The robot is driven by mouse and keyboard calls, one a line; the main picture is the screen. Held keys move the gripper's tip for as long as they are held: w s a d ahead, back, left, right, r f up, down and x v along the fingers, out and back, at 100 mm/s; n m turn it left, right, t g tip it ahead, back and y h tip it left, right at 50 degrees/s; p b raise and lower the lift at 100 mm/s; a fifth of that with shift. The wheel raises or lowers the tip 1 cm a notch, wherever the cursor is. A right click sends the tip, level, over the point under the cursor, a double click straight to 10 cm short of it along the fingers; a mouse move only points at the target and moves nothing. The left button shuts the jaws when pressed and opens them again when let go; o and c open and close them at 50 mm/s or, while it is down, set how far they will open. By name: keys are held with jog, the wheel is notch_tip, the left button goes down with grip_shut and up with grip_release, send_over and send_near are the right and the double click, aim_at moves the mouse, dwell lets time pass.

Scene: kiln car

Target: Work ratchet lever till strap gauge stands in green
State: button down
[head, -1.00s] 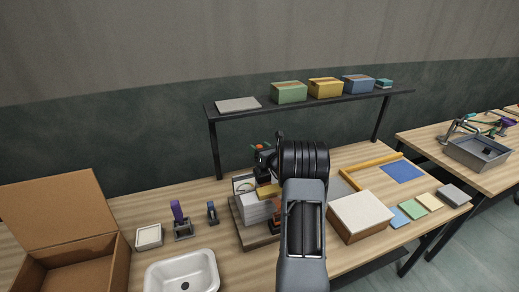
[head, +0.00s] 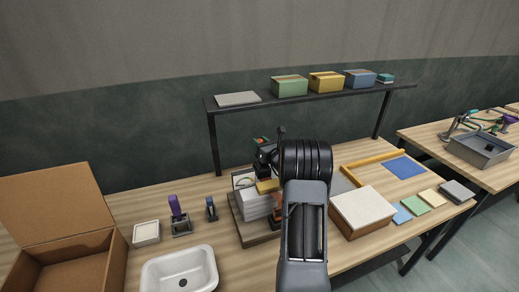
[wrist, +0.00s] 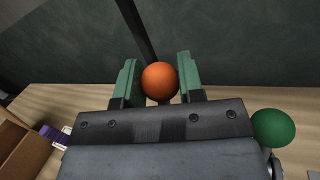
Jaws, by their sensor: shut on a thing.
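My gripper (wrist: 158,78) has its two green fingers closed on the sides of an orange ball knob (wrist: 160,80), seen in the wrist view. A green ball (wrist: 273,127) stands apart to the right of the gripper body. In the head view my gripper (head: 265,156) is mostly hidden by my own dark wrist, above the back of a dark base board (head: 258,239). The board bears a stack of white blocks (head: 254,206) with a yellow piece (head: 267,186) on top. A pale round face, perhaps the gauge, shows behind the stack; its reading is too small to tell.
A cardboard box (head: 60,220) with its lid up and a white basin (head: 180,272) stand at the left. A white-topped box (head: 362,212) is close on the right. A dark shelf (head: 310,97) with several boxes spans the back.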

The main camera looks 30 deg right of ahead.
jog(key=shift+s+a+f+n+t+b, duration=0.15)
jog(key=shift+s+t+b, duration=0.4)
jog(key=shift+b, duration=1.4)
jog(key=shift+s+a+r+n+t+b, duration=0.1)
jog(key=shift+s+n+t+b, duration=0.45)
jog(key=shift+b, duration=1.4)
jog(key=shift+r+t+b, duration=0.2)
jog(key=shift+t+b, duration=0.3)
jog(key=shift+b, duration=0.3)
jog(key=shift+r, duration=0.25)
jog(key=c, duration=0.7)
grip_release()
jog(key=shift+c, duration=0.2)
jog(key=shift+s+f, duration=0.1)
jog(key=shift+s, duration=0.05)
jog(key=b+v, duration=0.3)
jog(key=v, duration=0.9)
jog(key=shift+s+d+f, duration=0.15)
jog(key=shift+s+f, duration=0.2)
jog(key=shift+s, duration=0.4)
